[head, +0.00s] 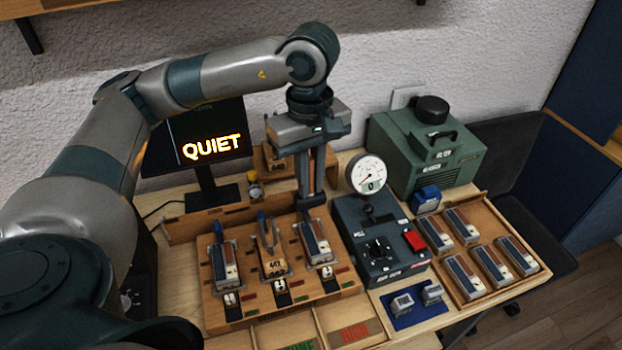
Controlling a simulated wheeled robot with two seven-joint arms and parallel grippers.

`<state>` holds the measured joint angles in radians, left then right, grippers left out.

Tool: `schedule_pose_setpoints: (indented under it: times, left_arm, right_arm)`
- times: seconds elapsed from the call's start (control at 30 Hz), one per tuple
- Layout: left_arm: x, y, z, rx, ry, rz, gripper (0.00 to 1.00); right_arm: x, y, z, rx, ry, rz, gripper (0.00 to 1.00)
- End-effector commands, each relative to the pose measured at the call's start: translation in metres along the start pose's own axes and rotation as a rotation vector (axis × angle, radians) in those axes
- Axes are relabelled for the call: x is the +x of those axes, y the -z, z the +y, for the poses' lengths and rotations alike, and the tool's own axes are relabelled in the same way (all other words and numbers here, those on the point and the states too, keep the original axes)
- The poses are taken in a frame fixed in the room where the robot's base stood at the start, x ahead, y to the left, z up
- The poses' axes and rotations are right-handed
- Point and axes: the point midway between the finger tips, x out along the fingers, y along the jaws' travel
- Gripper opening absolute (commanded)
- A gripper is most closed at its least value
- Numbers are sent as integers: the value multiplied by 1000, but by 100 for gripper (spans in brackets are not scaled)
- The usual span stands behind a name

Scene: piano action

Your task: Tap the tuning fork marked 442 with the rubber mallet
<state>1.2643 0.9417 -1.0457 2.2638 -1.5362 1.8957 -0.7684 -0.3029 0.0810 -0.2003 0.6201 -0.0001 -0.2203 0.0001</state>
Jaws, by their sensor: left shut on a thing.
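A two-pronged metal tuning fork (267,238) stands upright on a wooden block (273,267) in the middle place of the wooden board. The block carries dark figures too small to read surely. My left gripper (312,203) points down behind and above the right-hand place of the board, to the right of the fork and apart from it. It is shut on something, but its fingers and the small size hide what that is. I cannot make out a rubber mallet for certain. My right gripper is not in view.
Striped brown-and-grey blocks stand left (222,263) and right (315,242) of the fork. A grey control box (380,240) with a dial gauge (366,174) is to the right. Beyond are a tray (536,262) of similar blocks, a green machine (424,155) and a screen (209,135) reading QUIET.

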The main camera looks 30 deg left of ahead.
Motion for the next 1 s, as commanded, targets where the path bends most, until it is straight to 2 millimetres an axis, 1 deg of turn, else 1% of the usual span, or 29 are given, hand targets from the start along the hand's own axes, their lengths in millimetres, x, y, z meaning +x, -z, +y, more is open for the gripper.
schedule_pose_setpoints:
  times: [0.27, 0.8, 1.0]
  left_arm:
    - [9, 0, -4, 0, 1, -1, 0]
    - [46, 4, -21, 0, 2, 0, 0]
    - [50, 4, -23, 0, 0, 0, 0]
  right_arm:
    - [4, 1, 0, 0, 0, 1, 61]
    - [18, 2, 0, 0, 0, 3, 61]
    - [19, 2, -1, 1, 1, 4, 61]
